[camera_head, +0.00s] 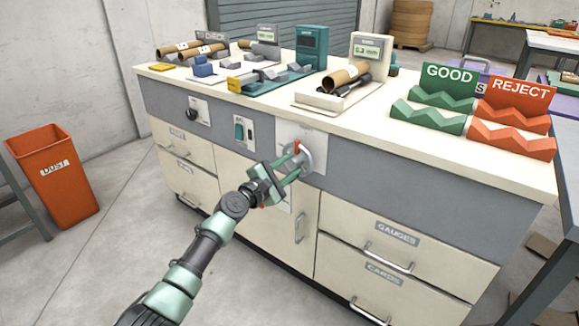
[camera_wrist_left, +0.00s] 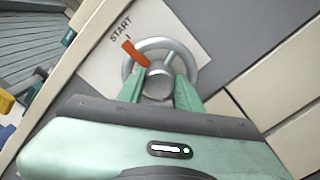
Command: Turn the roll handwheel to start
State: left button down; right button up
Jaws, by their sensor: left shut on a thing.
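The roll handwheel (camera_head: 298,157) is a grey metal wheel on a pale plate on the bench's front panel. In the left wrist view the handwheel (camera_wrist_left: 187,54) shows a round hub and an orange pointer (camera_wrist_left: 135,53). The word START and a short mark are printed on the plate (camera_wrist_left: 100,60), and the pointer's tip lies close to that mark. My left gripper (camera_head: 290,168) reaches the wheel from the front, its green fingers (camera_wrist_left: 159,88) on either side of the hub, shut on it. The fingers hide part of the wheel's lower rim. My right gripper is not in view.
The bench top (camera_head: 460,160) carries a green GOOD rack (camera_head: 435,98), a red REJECT rack (camera_head: 512,115), and a tube on a cream stand (camera_head: 340,92). Drawers with handles (camera_head: 388,257) are below right. An orange dust bin (camera_head: 55,175) stands left on open floor.

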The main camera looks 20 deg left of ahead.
pick_arm(q)
jog(key=c, duration=1)
grip_release()
jog(key=shift+o, duration=0.2)
jog(key=shift+s, duration=0.1)
jog(key=shift+s+a+p, duration=0.15)
jog(key=shift+s+p, duration=0.15)
jog(key=p+v, duration=0.2)
jog(key=v, duration=0.5)
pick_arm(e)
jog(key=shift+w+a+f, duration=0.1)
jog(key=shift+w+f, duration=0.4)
